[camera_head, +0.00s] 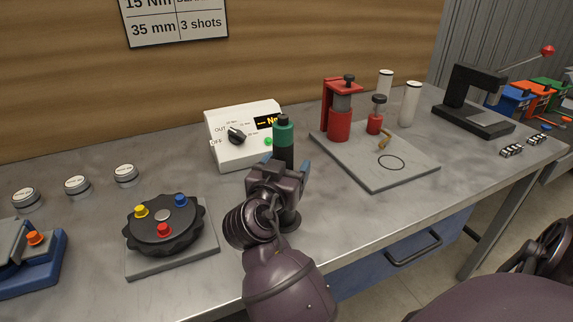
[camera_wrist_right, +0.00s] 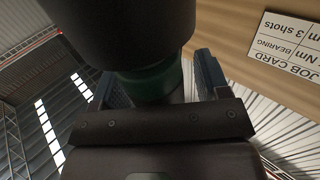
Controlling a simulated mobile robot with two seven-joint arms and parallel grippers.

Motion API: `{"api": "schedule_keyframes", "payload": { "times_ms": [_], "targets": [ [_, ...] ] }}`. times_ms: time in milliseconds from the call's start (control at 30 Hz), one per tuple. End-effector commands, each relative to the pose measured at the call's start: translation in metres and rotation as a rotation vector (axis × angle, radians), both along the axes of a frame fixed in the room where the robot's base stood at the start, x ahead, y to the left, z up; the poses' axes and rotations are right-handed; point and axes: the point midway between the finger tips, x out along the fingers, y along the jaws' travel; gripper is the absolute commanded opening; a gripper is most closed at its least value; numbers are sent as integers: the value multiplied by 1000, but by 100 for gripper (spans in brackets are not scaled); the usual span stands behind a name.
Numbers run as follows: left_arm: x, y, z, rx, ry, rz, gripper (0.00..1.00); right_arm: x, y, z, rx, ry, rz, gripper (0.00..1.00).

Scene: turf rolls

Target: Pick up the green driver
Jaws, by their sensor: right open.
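The green driver (camera_head: 283,133) stands upright on the bench in front of the white control box, with a green upper body and a dark cap. My right gripper (camera_head: 279,169) is at the driver, its blue fingers on either side, and it hides the driver's middle. In the right wrist view the driver's green band (camera_wrist_right: 152,80) and wide dark part (camera_wrist_right: 140,30) lie between the open fingers of the right gripper (camera_wrist_right: 160,82). A gap shows towards the right finger; contact on the left is unclear. My left gripper is not in view.
The white control box (camera_head: 229,152) stands close behind the driver. A black knobbed disc (camera_head: 163,243) on a grey plate lies to the left. A red press (camera_head: 340,120) stands on a grey board (camera_head: 405,172) to the right. Bare bench lies between the driver and board.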

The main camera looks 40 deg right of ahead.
Motion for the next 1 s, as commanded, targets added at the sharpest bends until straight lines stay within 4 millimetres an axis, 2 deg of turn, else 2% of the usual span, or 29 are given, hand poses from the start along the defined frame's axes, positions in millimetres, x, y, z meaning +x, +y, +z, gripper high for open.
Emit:
{"api": "schedule_keyframes", "payload": {
  "times_ms": [267, 633, 867, 1000],
  "targets": [
    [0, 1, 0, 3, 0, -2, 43, 0, 0, 0, 0, 0, -1, 67],
    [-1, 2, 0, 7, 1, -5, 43, 0, 0, 0, 0, 0, 0, 10],
    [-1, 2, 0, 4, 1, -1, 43, 0, 0, 2, -1, -3, 0, 10],
    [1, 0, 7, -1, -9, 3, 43, 1, -1, 9, -1, -6, 1, 10]
  ]
}}
